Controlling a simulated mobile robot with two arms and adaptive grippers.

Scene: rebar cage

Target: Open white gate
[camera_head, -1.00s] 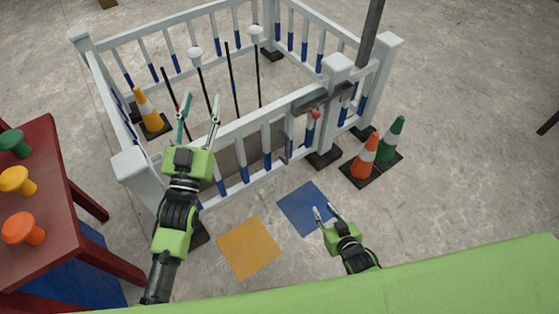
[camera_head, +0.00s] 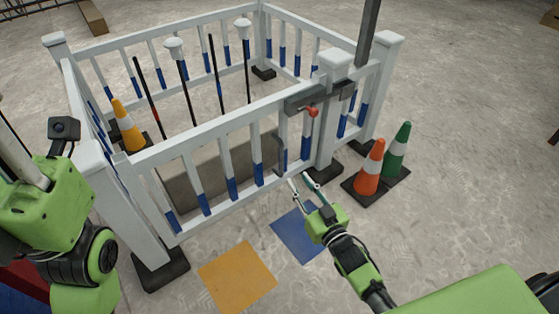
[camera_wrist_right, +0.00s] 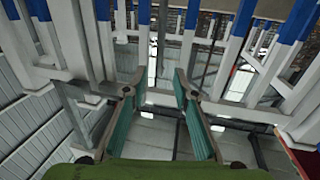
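The white gate (camera_head: 215,126) is the front panel of a white railing pen with blue-banded bars. It looks closed, in line with the post (camera_head: 332,115) at its right end. A grey latch (camera_head: 300,101) with a red handle (camera_head: 312,111) spans the gate's top right corner and that post. My right gripper (camera_head: 301,181) is open and empty, low in front of the gate's right end, below the latch. In the right wrist view its fingers (camera_wrist_right: 159,78) are apart, with white and blue bars beyond. My left arm shows at the left edge; its fingers cannot be seen.
An orange cone (camera_head: 369,168) and a green cone (camera_head: 396,150) stand right of the gate post. Blue (camera_head: 296,237) and orange (camera_head: 238,277) squares lie flat on the floor before the gate. Inside are upright poles and a yellow cone (camera_head: 126,126).

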